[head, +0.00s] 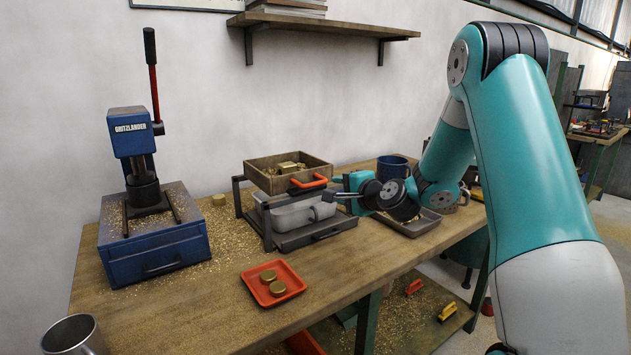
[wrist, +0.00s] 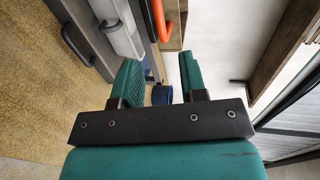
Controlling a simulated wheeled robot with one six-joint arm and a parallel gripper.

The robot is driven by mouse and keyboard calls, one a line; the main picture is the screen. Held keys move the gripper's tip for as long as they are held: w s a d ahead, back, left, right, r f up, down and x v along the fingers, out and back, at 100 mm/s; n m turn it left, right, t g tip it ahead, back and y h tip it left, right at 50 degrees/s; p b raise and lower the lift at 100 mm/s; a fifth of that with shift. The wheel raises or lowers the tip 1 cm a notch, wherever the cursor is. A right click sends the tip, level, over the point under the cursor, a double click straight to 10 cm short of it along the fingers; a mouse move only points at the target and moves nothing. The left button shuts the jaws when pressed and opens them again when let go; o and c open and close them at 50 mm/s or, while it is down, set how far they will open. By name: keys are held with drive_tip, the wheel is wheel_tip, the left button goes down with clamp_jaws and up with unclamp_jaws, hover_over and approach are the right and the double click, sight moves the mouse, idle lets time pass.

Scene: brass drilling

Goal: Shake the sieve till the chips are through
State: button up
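The sieve (head: 258,180) is a wooden box with an orange handle (head: 308,181) on its front side. It sits on a dark stand (head: 268,227), and brass pieces (head: 288,167) lie inside it. A translucent bin (head: 294,216) stands beneath it in the stand. My gripper (head: 336,188) is just right of the orange handle, at about its height. In the wrist view the two green fingers (wrist: 163,82) are apart with nothing between them. The orange handle shows beyond them there (wrist: 160,20), apart from both fingers. The sieve's mesh is hidden.
A blue press (head: 150,235) stands at the left amid scattered chips. A red tray (head: 272,286) with brass discs lies in front. A metal cup (head: 72,337) is at the near left. A blue mug (head: 392,168) and a grey tray (head: 418,224) are near my arm.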

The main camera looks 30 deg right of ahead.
sight(317, 184)
drive_tip(key=p+x, duration=0.2)
drive_tip(key=x, duration=0.9)
drive_tip(key=shift+w+f+p, duration=0.1)
drive_tip(key=shift+w+p, duration=0.2)
drive_tip(key=shift+p, duration=0.1)
clamp_jaws()
drive_tip(key=shift+a, duration=0.1)
